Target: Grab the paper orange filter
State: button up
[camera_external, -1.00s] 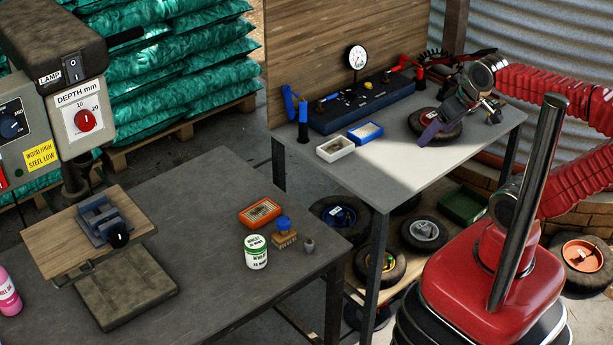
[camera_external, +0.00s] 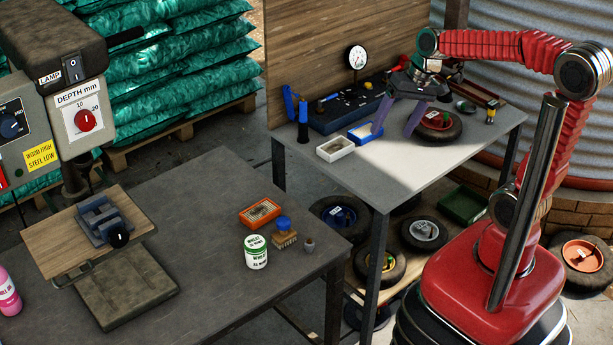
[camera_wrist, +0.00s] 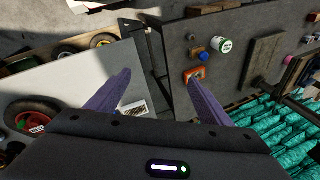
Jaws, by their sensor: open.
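The orange filter (camera_external: 260,213) is a flat, orange-framed rectangle with a brownish middle. It lies on the dark table at the near left, beside the green-and-white tin. It also shows in the wrist view (camera_wrist: 197,71), near the tip of the right finger in the picture but well beyond it. My gripper (camera_external: 393,134) is open and empty, its purple fingers pointing down over the grey table, far from the orange filter. In the wrist view, my gripper (camera_wrist: 158,74) shows both fingers spread with nothing held between them.
A white-framed tray (camera_external: 335,149) and a blue-framed tray (camera_external: 366,132) lie on the grey table near my gripper. A wheel (camera_external: 436,125) lies right of it. By the orange filter stand a tin (camera_external: 256,252), a blue-topped brush-like item (camera_external: 285,232) and a small grey piece (camera_external: 310,246).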

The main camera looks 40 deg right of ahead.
jog(key=w+a+f+m+g+y, duration=0.25)
jog(key=w+a+f, duration=0.2)
jog(key=w, duration=0.55)
jog(key=w+a+f+m+g+y, duration=0.1)
jog(key=w+a+f+m+y, duration=0.25)
jog(key=w+f, duration=0.35)
jog(key=w+a+f+m+y, duration=0.2)
jog(key=w+f+m, duration=0.2)
jog(key=w+f, duration=0.25)
jog(key=m+y, duration=0.2)
jog(key=m, duration=0.1)
send_near(265, 207)
jog(key=shift+w+d+r, duration=0.1)
jog(key=shift+d+r, duration=0.05)
jog(key=shift+d, duration=0.75)
jog(key=shift+w+x, duration=0.2)
jog(key=shift+x, duration=3.2)
jog(key=shift+s+a, duration=0.15)
jog(key=shift+s, duration=0.05)
jog(key=shift+x, duration=2.5)
jog(key=shift+a+r, duration=0.1)
jog(key=shift+r, duration=0.05)
